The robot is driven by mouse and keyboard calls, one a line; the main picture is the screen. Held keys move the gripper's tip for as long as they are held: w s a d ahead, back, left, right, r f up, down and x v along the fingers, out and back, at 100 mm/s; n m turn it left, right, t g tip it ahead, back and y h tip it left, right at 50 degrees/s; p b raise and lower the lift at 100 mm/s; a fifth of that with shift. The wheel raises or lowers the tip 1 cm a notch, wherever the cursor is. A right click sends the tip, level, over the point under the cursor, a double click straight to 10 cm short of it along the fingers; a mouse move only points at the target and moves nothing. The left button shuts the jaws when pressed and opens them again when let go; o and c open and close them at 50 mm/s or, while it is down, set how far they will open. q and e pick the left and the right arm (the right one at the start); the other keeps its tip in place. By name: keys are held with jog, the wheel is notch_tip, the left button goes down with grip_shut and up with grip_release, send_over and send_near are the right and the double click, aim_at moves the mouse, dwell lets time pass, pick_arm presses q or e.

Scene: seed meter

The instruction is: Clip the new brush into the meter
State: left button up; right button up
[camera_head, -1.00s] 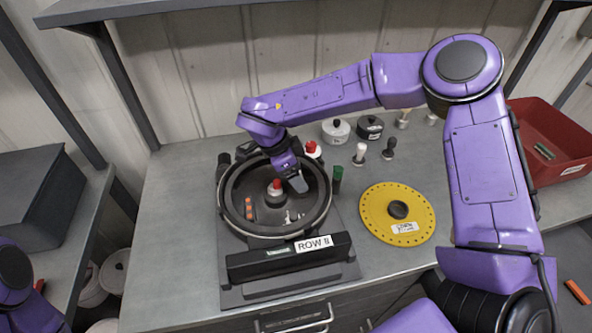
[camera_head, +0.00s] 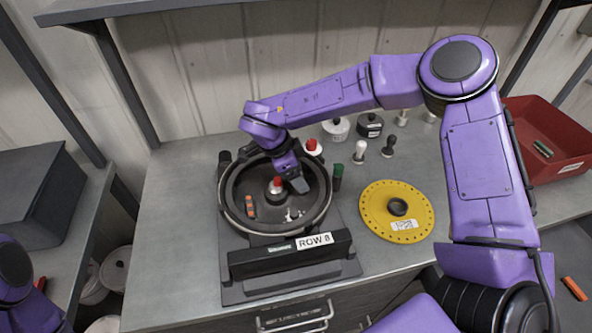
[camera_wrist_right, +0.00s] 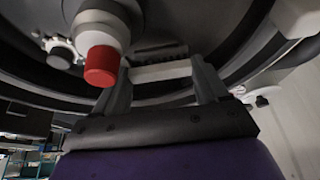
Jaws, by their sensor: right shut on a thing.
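The seed meter (camera_head: 322,223) is a round, open black housing on a base with a "ROW 8" label. Inside it are a hub with a red knob (camera_head: 277,183) and a small orange piece (camera_head: 250,205) at left. My right gripper (camera_head: 300,186) reaches into the right side of the housing. In the right wrist view its fingers (camera_wrist_right: 160,85) are closed on a pale bar (camera_wrist_right: 160,71), which looks like the brush. Dark bristle-like marks show behind the bar. I cannot tell whether the bar is seated. The left gripper is out of view.
A yellow seed disc (camera_head: 375,222) lies right of the meter. Black and white knobbed pieces (camera_head: 360,150) stand behind it. A red bin (camera_head: 550,170) at far right holds a green strip (camera_head: 543,149). An orange stick (camera_head: 574,289) lies lower right. The bench's left side is clear.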

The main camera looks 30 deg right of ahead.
jog(key=shift+s+d+f, duration=0.15)
jog(key=shift+f, duration=0.15)
jog(key=shift+f, duration=0.15)
dwell(0.3)
jog(key=shift+s+f+p, duration=0.1)
jog(key=shift+f+p, duration=0.1)
jog(key=shift+p, duration=0.4)
dwell(0.3)
